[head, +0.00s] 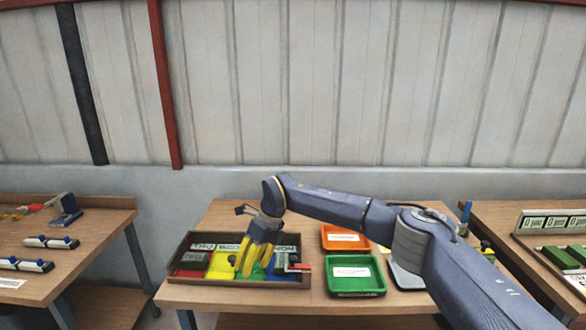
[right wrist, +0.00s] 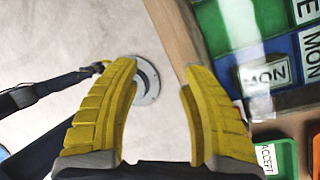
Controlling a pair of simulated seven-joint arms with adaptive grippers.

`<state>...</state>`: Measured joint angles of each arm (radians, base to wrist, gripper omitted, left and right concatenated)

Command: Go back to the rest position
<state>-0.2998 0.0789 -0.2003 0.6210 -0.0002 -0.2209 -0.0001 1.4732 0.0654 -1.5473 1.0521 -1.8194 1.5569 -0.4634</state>
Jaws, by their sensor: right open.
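My right gripper (head: 256,260) has yellow fingers and hangs over the divided wooden box (head: 190,241) on the middle table in the head view. In the right wrist view the two fingers (right wrist: 158,115) stand wide apart with nothing between them. Whether the fingertips touch anything in the box cannot be told from the head view. My left gripper is not in view.
An orange tray (head: 345,246) and a green tray (head: 355,292) stand right of the box. Side tables hold devices (head: 50,242) at left and green blocks (head: 560,257) at right. My right arm passes above the trays. A plain wall (head: 330,90) is behind.

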